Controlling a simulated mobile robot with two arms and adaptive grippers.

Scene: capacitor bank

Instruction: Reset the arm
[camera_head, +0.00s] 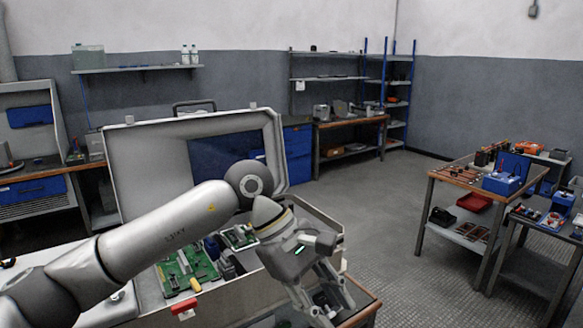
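My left arm (140,242) reaches in from the left and bends down at its wrist over the open case. My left gripper (333,303) hangs at the front right corner of the case, pointing down and to the right. Its fingers are spread apart, and nothing shows held between them. The case (125,165) is silver-grey with its lid raised. Inside it are a green circuit board (186,270) and smaller parts, partly hidden behind my arm and gripper. My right gripper is not in view.
A wooden-topped table (455,172) at right holds a blue box (507,172) and small parts. A workbench (349,122) and shelves stand along the back wall. Open grey floor (390,265) lies between the case and the right table.

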